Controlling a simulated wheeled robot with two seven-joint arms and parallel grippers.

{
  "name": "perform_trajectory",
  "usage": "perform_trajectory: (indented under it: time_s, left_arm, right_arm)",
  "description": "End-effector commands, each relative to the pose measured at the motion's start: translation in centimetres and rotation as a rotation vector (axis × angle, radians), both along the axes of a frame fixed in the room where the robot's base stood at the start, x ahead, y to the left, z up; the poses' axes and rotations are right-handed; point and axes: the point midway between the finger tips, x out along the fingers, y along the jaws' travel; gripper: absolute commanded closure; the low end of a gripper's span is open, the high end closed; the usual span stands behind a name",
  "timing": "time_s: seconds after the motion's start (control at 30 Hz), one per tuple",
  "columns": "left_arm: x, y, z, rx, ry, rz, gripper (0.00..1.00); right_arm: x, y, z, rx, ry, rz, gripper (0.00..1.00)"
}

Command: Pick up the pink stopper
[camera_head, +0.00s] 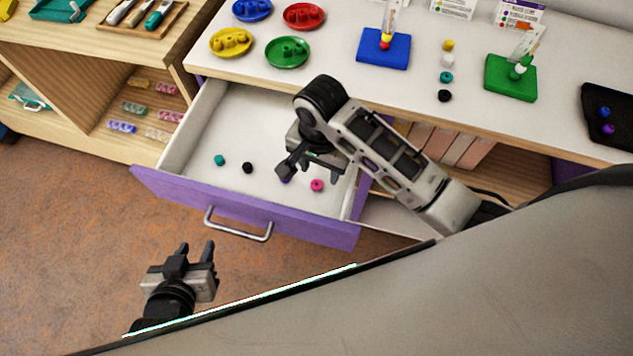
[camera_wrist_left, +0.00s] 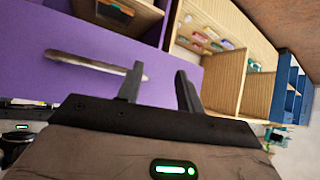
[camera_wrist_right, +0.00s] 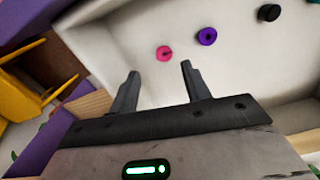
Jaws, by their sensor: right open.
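The pink stopper (camera_head: 317,185) lies on the floor of the open drawer (camera_head: 255,118), near its front right part. In the right wrist view the pink stopper (camera_wrist_right: 165,53) shows just beyond and between the fingertips. My right gripper (camera_head: 309,168) is over the drawer, open and empty, its fingers (camera_wrist_right: 160,72) on either side of the line to the stopper. Any contact cannot be seen. My left gripper (camera_head: 195,252) is open and empty in front of the drawer, below its handle (camera_head: 238,232).
A purple stopper (camera_wrist_right: 207,36) lies close beside the pink one. Black (camera_head: 248,168) and teal (camera_head: 220,160) stoppers lie further left in the drawer. The drawer's walls surround them. The white tabletop above holds coloured dishes (camera_head: 288,52), a blue board (camera_head: 384,58) and a green board (camera_head: 510,88).

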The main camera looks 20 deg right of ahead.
Motion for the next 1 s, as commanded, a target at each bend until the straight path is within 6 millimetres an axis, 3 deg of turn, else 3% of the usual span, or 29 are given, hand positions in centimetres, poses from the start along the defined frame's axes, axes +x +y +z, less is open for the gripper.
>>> perform_trajectory:
  time_s: [0.2,0.5,0.8,0.97,1.0]
  left_arm:
    - [0.4,0.0,0.3,-0.001,-0.01,-0.001,0.63]
    - [0.5,-0.1,0.6,-0.001,-0.013,-0.001,0.63]
    - [0.5,0.0,0.5,-0.001,-0.014,0.0,0.63]
    - [0.5,0.0,0.5,-0.001,-0.013,0.0,0.63]
    - [0.5,0.0,0.5,-0.001,-0.013,0.0,0.63]
  right_arm:
    - [0.0,0.1,-1.5,-0.001,0.001,0.0,0.52]
    - [0.2,0.6,-5.6,-0.001,0.001,0.0,0.52]
    - [0.2,0.6,-6.1,0.001,-0.001,0.0,0.52]
    - [0.2,0.6,-6.1,0.001,-0.001,0.0,0.97]
    - [0.2,0.6,-6.1,0.0,0.0,0.0,0.98]
